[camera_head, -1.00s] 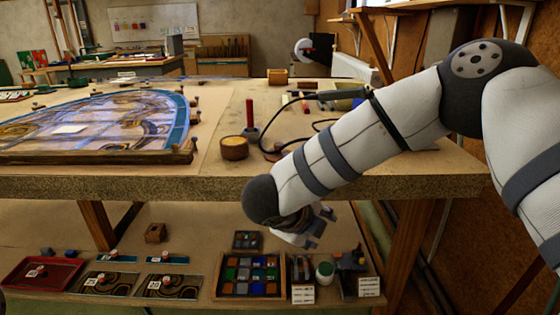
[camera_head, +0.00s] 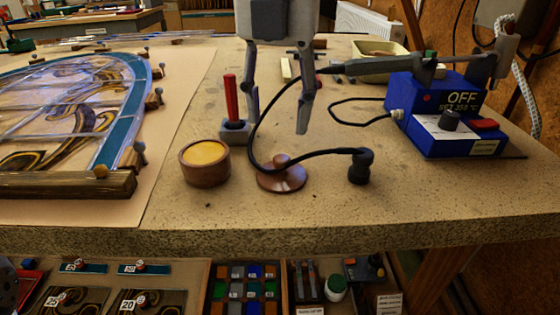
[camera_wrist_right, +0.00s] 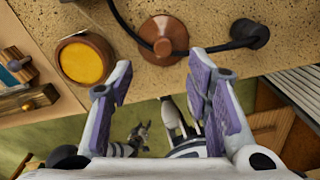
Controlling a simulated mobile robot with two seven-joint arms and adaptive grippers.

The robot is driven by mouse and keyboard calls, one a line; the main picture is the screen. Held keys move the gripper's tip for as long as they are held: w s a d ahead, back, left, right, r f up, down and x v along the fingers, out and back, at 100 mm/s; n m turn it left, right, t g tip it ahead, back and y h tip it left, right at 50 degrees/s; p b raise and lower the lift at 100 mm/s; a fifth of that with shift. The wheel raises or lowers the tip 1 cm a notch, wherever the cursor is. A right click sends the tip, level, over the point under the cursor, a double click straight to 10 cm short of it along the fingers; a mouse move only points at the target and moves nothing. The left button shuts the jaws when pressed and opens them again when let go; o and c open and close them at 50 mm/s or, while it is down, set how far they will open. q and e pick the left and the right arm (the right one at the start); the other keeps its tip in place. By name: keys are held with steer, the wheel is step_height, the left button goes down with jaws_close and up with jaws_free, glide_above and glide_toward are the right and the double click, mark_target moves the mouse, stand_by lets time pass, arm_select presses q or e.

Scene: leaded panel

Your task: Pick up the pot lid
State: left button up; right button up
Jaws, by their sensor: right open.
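The pot lid (camera_head: 288,182) is a round reddish-brown disc with a knob, lying flat on the bench top. A black cable passes across it by the knob. The lid also shows in the right wrist view (camera_wrist_right: 158,27). The brown pot (camera_head: 205,168) with yellow contents stands open just left of the lid. My right gripper (camera_head: 279,122) is open and empty, its fingers pointing down above the bench, with the lid below them in the head view. In the right wrist view the lid is beyond the gap between the fingertips (camera_wrist_right: 161,75). My left gripper is not in view.
A black cable end (camera_head: 360,167) stands right of the lid. A blue soldering station (camera_head: 445,115) is farther right. A red-handled tool (camera_head: 231,97) stands behind the pot. The leaded panel (camera_head: 75,110) lies at left. The bench front (camera_head: 300,215) is clear.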

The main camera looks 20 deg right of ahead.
mark_target(282, 158)
steer(key=f, duration=0.5)
steer(key=f+b, duration=0.1)
steer(key=f, duration=0.2)
steer(key=shift+d+f, duration=0.25)
steer(key=shift+f, duration=0.1)
jaws_close()
